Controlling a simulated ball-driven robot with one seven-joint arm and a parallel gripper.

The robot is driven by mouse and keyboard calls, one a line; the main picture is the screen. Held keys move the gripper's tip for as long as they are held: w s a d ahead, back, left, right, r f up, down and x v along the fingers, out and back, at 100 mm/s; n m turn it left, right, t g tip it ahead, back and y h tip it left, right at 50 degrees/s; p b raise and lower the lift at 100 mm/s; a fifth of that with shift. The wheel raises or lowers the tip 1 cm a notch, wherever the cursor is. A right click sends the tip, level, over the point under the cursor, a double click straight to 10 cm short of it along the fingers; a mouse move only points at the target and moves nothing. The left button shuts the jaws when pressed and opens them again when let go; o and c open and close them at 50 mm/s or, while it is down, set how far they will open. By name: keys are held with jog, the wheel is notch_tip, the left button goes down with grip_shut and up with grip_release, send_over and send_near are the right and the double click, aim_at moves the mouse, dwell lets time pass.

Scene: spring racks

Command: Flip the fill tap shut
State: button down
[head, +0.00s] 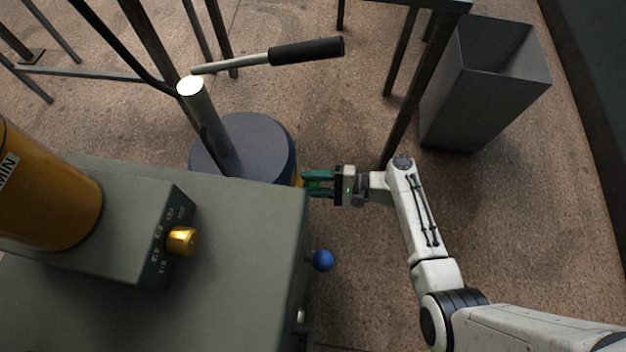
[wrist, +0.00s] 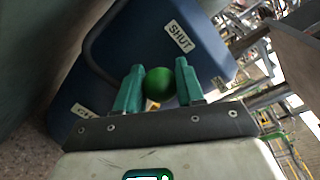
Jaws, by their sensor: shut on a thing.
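A round green knob (wrist: 160,83) sits between the teal fingertips of my gripper (wrist: 158,88) in the wrist view. It appears to be the fill tap's handle; the tap's stem is hidden. My gripper is shut on it. Behind it is a blue surface (wrist: 205,58) with a white SHUT label (wrist: 179,36) above right of the knob. A second label (wrist: 83,110) lies at lower left, too small to read. In the head view my gripper (head: 316,184) reaches left to the side of the grey-green cabinet (head: 240,215), and the knob is mostly hidden by the fingers.
A blue ball knob (head: 322,260) sticks out of the cabinet side below my gripper. A gold knob (head: 182,241) is on the cabinet's box. A round dark-blue base (head: 265,150) with a lever (head: 305,50) stands behind.

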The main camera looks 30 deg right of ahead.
jog(key=c, duration=0.7)
grip_release()
jog(key=v, duration=1)
jog(key=shift+s+d+p, duration=0.25)
jog(key=shift+d+p, duration=0.05)
jog(key=shift+p, duration=0.1)
